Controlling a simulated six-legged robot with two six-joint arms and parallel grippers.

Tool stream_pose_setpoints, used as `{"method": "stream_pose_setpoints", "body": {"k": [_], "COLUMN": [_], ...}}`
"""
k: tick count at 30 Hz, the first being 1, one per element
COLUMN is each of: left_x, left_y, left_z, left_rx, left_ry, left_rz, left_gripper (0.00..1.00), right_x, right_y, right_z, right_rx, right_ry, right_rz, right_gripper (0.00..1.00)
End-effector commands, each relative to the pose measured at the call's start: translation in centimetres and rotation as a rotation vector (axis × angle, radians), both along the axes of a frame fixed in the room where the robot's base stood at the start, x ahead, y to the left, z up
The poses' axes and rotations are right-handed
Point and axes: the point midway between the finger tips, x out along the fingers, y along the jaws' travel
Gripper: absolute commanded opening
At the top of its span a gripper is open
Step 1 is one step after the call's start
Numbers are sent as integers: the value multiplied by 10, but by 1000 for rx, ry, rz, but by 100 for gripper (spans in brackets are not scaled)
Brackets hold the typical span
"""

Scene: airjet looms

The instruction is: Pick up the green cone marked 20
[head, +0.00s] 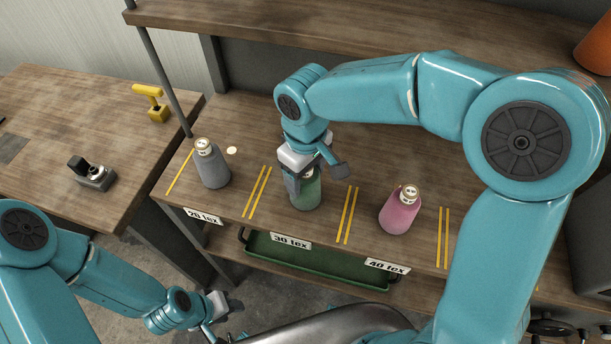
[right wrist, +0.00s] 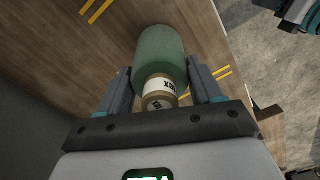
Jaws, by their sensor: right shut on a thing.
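The green cone (head: 307,196) stands upright on the wooden shelf behind the 30 tex label (head: 291,240). My right gripper (head: 304,178) reaches down on it from above and is shut around its upper part. In the right wrist view the green cone (right wrist: 161,55) lies between the two fingers (right wrist: 160,88), with its pale printed tube end towards the camera. I cannot read a 20 on it. My left gripper (head: 218,306) hangs low over the floor, away from the cones; its jaws are too small to judge.
A grey cone (head: 212,168) stands to the left behind the 20 tex label (head: 203,215), a pink cone (head: 400,212) to the right near the 40 tex label (head: 387,266). Yellow lines divide the lanes. A green tray (head: 330,266) sits below the shelf. A side table (head: 75,120) holds tools.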

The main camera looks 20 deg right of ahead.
Motion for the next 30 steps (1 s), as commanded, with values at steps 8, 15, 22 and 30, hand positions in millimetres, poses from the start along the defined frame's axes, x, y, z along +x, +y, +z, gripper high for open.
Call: {"method": "stream_pose_setpoints", "body": {"k": [8,15,22,30], "left_x": [0,0,0,0], "left_y": [0,0,0,0], "left_z": [1,5,11,12], "left_rx": [0,0,0,0], "left_ry": [0,0,0,0], "left_rz": [0,0,0,0], "left_gripper": [43,43,43,43], "right_x": [1,1,1,0], "right_y": [1,1,0,0], "right_z": [56,133,180,196], "right_rx": [4,3,1,1], "right_ry": [-9,-7,-4,-2], "right_rz": [-1,0,0,1], "right_gripper": [25,25,25,25]}}
